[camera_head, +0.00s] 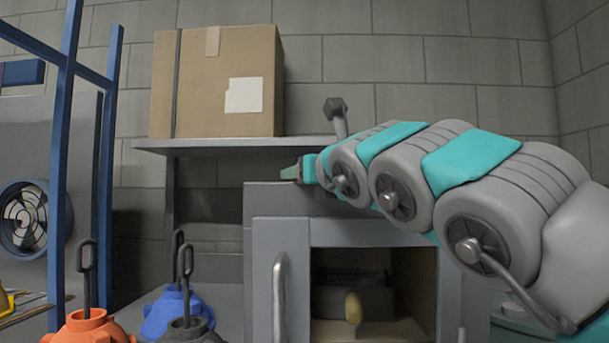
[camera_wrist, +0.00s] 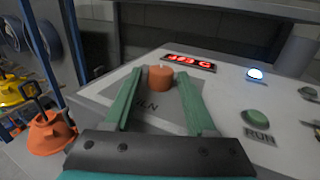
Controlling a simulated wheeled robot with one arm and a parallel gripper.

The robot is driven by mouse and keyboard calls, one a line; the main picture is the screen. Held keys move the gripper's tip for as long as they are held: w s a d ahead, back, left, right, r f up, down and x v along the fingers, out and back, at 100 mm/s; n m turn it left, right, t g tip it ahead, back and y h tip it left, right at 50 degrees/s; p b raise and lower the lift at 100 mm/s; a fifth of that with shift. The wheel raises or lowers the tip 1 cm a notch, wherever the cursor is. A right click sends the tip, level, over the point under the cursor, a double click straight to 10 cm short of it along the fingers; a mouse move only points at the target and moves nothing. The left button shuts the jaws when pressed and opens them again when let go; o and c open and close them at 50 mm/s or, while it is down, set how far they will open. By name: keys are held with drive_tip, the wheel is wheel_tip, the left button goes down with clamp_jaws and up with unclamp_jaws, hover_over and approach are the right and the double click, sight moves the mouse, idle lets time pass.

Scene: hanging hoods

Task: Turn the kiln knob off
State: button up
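In the wrist view, an orange-brown round knob (camera_wrist: 160,78) stands on the pale control panel. The dark lettering below it reads "ILN", its start covered by my left finger. My gripper (camera_wrist: 161,86) has two green fingers spread apart, with the tips to the left and right of the knob. Whether either finger touches it I cannot tell. In the head view, my gripper (camera_head: 296,173) is at the top of the grey kiln (camera_head: 281,232); the knob cannot be made out there. A red lit display (camera_wrist: 188,63) is behind the knob, its digits hard to read.
A green button (camera_wrist: 255,118) marked "RUN" and a lit lamp (camera_wrist: 256,74) are to the right on the panel. A cardboard box (camera_head: 217,85) is on the shelf (camera_head: 225,143) above. Blue posts (camera_head: 65,130) and hooked orange (camera_head: 88,327) and blue (camera_head: 176,312) items stand at left.

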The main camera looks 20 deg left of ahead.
drive_tip(key=shift+o, duration=1)
drive_tip(key=shift+s+d, duration=0.1)
drive_tip(key=shift+b+v, duration=0.5)
drive_tip(key=shift+v, duration=3.3)
